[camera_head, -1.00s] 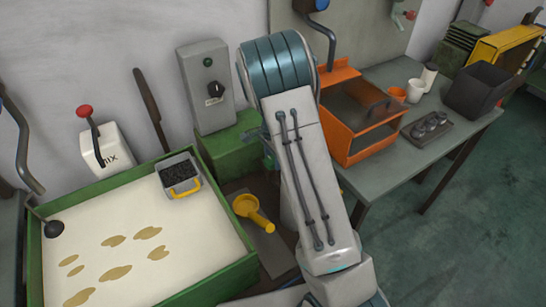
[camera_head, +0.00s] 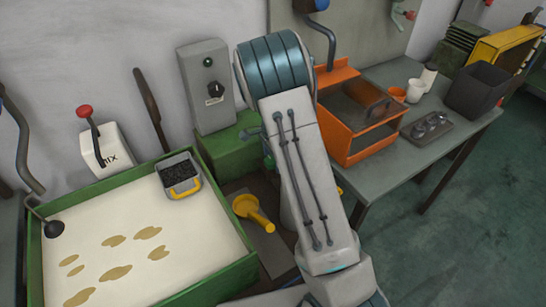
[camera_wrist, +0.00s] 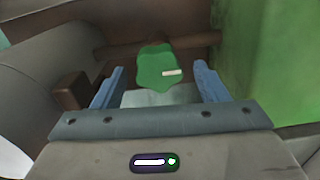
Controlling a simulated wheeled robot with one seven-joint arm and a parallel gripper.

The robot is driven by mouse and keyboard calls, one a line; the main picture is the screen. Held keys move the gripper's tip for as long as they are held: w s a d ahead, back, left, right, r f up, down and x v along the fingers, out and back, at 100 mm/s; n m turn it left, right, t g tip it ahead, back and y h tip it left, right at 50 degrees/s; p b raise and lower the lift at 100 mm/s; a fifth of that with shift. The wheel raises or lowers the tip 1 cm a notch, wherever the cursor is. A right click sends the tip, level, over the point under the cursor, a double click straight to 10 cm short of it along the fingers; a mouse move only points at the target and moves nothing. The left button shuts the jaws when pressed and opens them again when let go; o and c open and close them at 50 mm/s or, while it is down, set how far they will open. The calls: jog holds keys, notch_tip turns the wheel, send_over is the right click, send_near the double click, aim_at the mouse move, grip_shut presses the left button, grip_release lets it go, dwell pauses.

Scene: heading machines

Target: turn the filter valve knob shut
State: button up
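The filter valve knob (camera_wrist: 158,62) appears to be the green lobed knob with a white mark in the wrist view. It lies ahead of my gripper (camera_wrist: 159,84), centred between the two blue fingers. The fingers are spread wide, with a visible gap to the knob on each side. I cannot tell how deep the knob sits between them. The white mark points to the right, nearly level. In the head view my arm hides my gripper, and I cannot clearly make out the knob.
A green wall (camera_wrist: 268,60) stands close on the right in the wrist view. In the head view, a green-framed tank (camera_head: 252,268) of pale liquid lies left of my arm. A yellow funnel (camera_head: 250,208) lies beside it. An orange bin (camera_head: 352,150) stands on the right bench.

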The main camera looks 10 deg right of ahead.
jog(key=shift+r, duration=0.1)
notch_tip(320, 180, up, 14)
jog(key=shift+b, duration=0.45)
dwell(0.3)
jog(key=s+r+n+t, duration=0.1)
jog(key=s+r+n, duration=0.2)
jog(key=s+n, duration=0.4)
jog(key=s+r+n+t, duration=0.2)
jog(key=s+n, duration=0.6)
jog(key=s, duration=1.3)
notch_tip(320, 180, up, 2)
jog(key=shift+a+r, duration=0.1)
jog(key=shift+a, duration=0.15)
